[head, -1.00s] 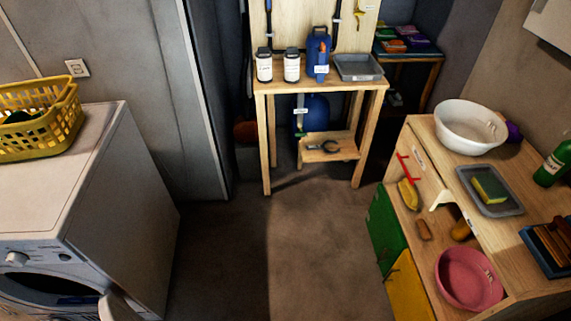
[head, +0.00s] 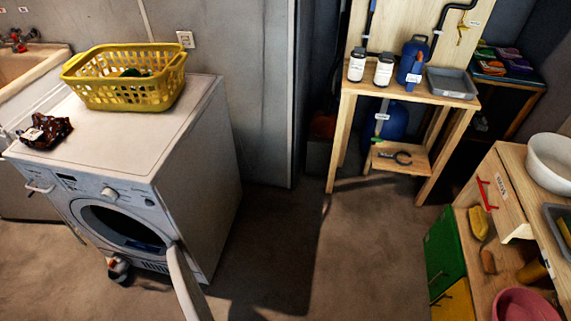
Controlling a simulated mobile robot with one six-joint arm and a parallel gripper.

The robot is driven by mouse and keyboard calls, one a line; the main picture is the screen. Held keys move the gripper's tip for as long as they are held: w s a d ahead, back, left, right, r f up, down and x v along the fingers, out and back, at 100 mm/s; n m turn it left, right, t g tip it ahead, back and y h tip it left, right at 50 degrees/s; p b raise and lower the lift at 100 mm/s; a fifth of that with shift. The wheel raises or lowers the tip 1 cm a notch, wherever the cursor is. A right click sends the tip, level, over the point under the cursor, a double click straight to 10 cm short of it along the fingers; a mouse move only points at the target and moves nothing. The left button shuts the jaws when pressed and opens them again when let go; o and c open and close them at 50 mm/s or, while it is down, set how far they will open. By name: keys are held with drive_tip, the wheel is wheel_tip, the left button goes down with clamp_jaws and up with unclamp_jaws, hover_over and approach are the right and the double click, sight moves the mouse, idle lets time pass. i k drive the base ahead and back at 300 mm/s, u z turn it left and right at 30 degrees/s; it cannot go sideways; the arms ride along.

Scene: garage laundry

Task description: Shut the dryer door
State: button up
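The white dryer (head: 185,150) stands at the left in the head view, with its front turned toward the lower left. Its round door (head: 187,285) is swung open, hinged at the right of the opening, and its lower part is cut off by the bottom edge. The dark drum opening (head: 120,228) is uncovered, and something blue shows inside it.
A yellow basket (head: 125,92) and a dark patterned bundle (head: 46,131) sit on the dryer. A sink (head: 28,70) is at the left, a wooden bench (head: 400,92) at the back. Middle floor (head: 300,240) is clear.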

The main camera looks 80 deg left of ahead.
sight(194, 307)
drive_tip(key=u, duration=2.25)
drive_tip(key=i, duration=0.9)
drive_tip(key=u, duration=2.45)
drive_tip(key=k, duration=0.45)
drive_tip(key=z, duration=0.7)
